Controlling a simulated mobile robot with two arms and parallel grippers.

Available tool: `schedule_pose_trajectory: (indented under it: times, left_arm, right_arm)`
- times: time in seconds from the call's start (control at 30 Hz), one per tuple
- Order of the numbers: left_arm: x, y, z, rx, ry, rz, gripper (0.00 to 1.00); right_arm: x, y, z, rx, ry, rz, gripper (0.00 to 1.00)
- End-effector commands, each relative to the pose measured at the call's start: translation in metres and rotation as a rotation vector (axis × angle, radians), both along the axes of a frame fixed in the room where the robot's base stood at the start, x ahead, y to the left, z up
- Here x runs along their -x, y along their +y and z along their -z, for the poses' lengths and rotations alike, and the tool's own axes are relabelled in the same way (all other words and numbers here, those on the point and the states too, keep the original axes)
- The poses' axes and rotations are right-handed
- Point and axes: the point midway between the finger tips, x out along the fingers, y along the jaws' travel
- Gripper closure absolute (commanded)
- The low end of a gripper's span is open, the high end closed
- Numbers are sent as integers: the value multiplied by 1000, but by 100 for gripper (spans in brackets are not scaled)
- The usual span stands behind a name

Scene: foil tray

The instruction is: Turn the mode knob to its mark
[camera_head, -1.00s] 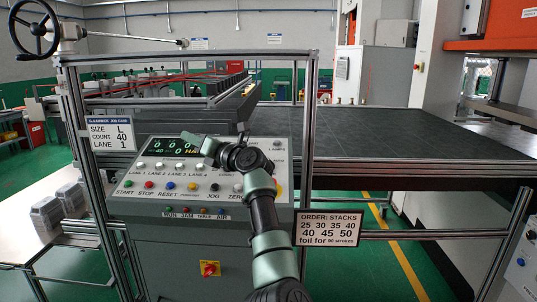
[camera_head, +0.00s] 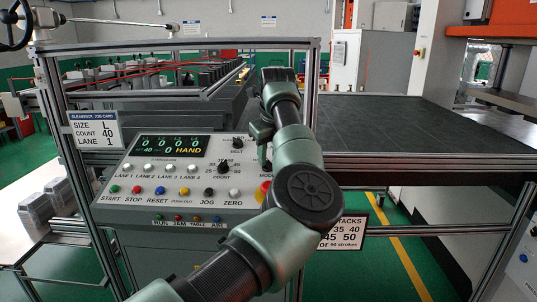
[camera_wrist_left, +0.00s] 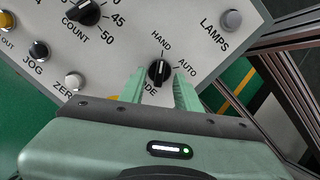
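The mode knob (camera_wrist_left: 158,70) is a small black knob with a white line on the control panel (camera_head: 118,203), with HAND and AUTO printed by it. Its line points up, towards HAND. My left gripper (camera_wrist_left: 160,82) is open, with one green finger on each side of the knob and small gaps visible. In the head view, my arm hides the mode knob and the fingertips cannot be made out. The panel display (camera_head: 171,146) reads HAND. My right gripper is not in view.
A red button (camera_head: 264,190) shows beside my arm. A metal frame post (camera_head: 310,90) stands right of the panel, before a wide dark table (camera_head: 420,125).

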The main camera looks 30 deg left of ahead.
Motion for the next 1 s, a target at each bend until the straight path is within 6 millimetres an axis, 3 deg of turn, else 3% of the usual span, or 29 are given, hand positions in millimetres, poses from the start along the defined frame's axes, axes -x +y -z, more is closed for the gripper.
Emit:
schedule_pose_trajectory:
  times: [0.2, 0.47, 0.57, 0.6, 1.0]
  left_arm:
    - [-5, 6, 15, 0, 1, -1, 67]
    - [-6, 6, 17, -1, -1, -2, 67]
    - [-5, 6, 17, -1, -1, -1, 95]
    - [-5, 6, 17, -1, -1, -1, 100]
    - [-5, 6, 19, -11, 4, 36, 100]
  right_arm:
    - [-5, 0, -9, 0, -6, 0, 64]
    - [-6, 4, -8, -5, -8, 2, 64]
    - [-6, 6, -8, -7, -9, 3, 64]
    - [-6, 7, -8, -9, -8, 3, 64]
    - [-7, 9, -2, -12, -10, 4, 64]
